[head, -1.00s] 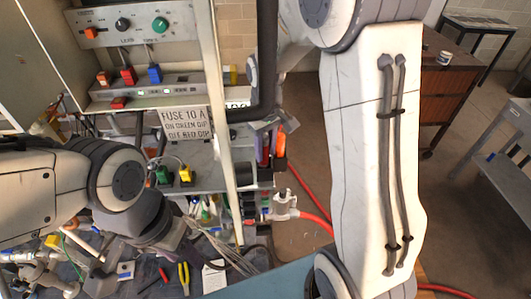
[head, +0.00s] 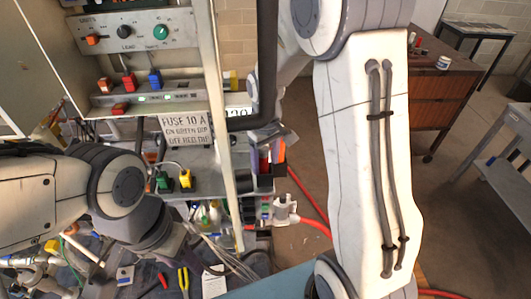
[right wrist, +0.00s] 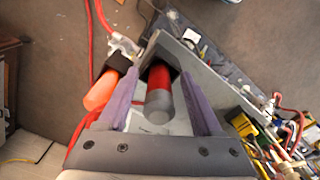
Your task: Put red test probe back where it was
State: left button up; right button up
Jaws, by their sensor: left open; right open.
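The red test probe (right wrist: 161,85), a red cylinder with a grey end, is between the two purple fingers of my right gripper (right wrist: 160,110) in the right wrist view. Visible gaps separate it from both fingers. Its far end meets a black holder (right wrist: 156,50); how deep it sits is hidden. In the head view, the red probe (head: 264,160) shows in the dark rack beside the shelf post, below my open right gripper (head: 272,135). My left gripper (head: 178,242) is low at the left, open, its fingertips hard to make out.
An orange probe (right wrist: 102,90) stands close beside the right gripper's left finger. The metal post (head: 226,130) and a sign (head: 186,128) are left of the rack. Red hose (head: 308,195) runs on the floor. Tools and wires lie below.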

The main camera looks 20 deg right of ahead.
jog(key=shift+r, duration=0.5)
pick_arm(q)
jog(key=shift+f+b, duration=0.65)
jog(key=shift+b, duration=0.1)
pick_arm(e)
notch_tip(320, 180, up, 11)
jog(key=shift+r, duration=0.1)
